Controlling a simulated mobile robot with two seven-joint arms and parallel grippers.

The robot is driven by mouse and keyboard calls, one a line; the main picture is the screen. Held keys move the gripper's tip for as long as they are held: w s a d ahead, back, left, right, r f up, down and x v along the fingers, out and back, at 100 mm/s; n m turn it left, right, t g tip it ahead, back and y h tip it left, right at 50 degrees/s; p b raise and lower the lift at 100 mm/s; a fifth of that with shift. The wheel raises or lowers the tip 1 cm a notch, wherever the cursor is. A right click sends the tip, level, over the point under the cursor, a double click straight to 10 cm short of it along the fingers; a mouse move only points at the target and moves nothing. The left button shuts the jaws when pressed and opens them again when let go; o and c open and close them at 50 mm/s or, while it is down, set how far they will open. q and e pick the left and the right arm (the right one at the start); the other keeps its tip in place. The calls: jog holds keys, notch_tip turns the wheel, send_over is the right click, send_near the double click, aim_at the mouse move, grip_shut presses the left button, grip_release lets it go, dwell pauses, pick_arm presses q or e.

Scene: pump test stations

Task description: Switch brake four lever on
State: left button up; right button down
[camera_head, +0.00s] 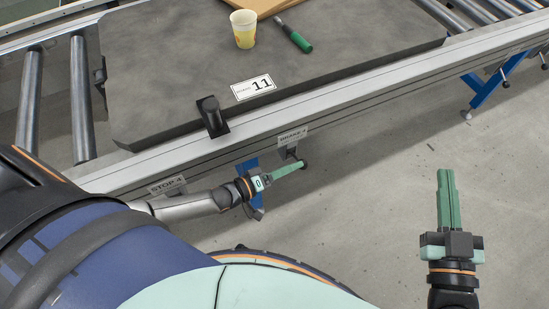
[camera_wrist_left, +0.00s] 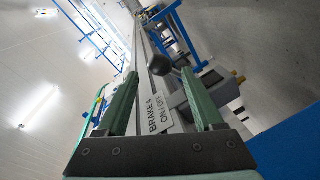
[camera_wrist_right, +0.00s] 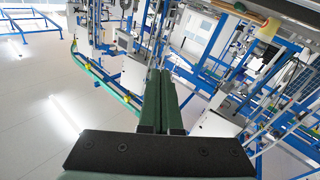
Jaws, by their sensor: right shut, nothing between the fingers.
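The brake four lever shows in the left wrist view as a dark ball knob (camera_wrist_left: 160,64) beside a plate (camera_wrist_left: 158,118) reading "BRAKE 4 ON/OFF". In the head view the small dark knob (camera_head: 304,164) sits below the "BRAKE 4" sign (camera_head: 293,136) on the conveyor's side. My left gripper (camera_head: 300,167) is at the knob; its green fingers (camera_wrist_left: 159,76) stand apart with the knob between or just beyond their tips. Contact cannot be told. My right gripper (camera_head: 446,173) is shut and empty over the floor, away from the lever; its fingers (camera_wrist_right: 160,74) meet.
The conveyor rail (camera_head: 340,108) runs along my front. A dark board (camera_head: 180,70) on it carries a yellow cup (camera_head: 244,29), a green-handled tool (camera_head: 294,35) and a label (camera_head: 254,88) reading 11. A black stop block (camera_head: 212,115) and "STOP 4" sign (camera_head: 167,185) are nearby.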

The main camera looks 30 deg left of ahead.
pick_arm(q)
jog(key=v, duration=0.5)
jog(key=shift+p, duration=0.35)
pick_arm(e)
notch_tip(320, 180, down, 6)
jog(key=m+g+h, duration=0.1)
jog(key=g, duration=0.1)
jog(key=shift+s+d+f+g, duration=0.15)
jog(key=shift+s+f+g, duration=0.05)
jog(key=shift+s+g, duration=0.1)
